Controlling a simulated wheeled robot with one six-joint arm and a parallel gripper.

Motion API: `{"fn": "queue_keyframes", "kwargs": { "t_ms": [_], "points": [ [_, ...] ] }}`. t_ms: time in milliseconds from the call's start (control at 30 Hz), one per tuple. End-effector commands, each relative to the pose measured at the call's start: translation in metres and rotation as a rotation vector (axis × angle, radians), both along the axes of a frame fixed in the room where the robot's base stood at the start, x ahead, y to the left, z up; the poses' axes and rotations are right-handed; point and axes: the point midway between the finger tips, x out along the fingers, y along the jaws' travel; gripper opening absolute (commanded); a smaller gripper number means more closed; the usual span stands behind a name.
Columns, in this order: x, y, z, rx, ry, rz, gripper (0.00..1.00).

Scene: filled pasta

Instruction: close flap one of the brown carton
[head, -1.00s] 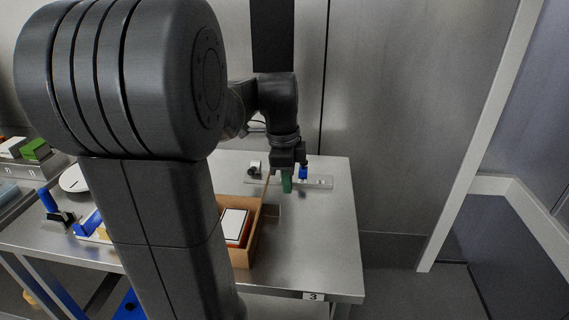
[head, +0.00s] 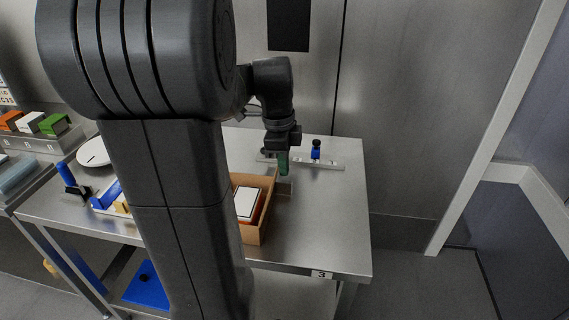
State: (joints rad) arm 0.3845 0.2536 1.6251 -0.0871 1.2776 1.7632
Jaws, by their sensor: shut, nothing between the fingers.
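The brown carton (head: 257,231) stands open on the steel table, partly hidden behind my arm. A white-topped box (head: 247,203) with red-orange sides lies inside it. One flap (head: 273,187) shows at the carton's far right corner; the carton's left side and any flaps there are hidden. My gripper (head: 283,166), with green fingers, points down just beyond the carton's far right edge, beside that flap. The fingers are shut and hold nothing. I cannot tell whether they touch the flap.
A rail with a blue, black-knobbed clamp (head: 316,150) lies behind my gripper. The steel table (head: 330,215) is clear to the right. A white round dish (head: 93,152) and blue-handled tool (head: 68,176) are left.

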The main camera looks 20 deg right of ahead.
Motion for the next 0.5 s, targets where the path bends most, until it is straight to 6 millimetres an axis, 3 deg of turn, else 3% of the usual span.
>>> {"fn": "queue_keyframes", "kwargs": {
  "t_ms": [500],
  "points": [
    [0.023,0.037,0.005,-0.263,0.162,0.011,0.0]
  ]
}}
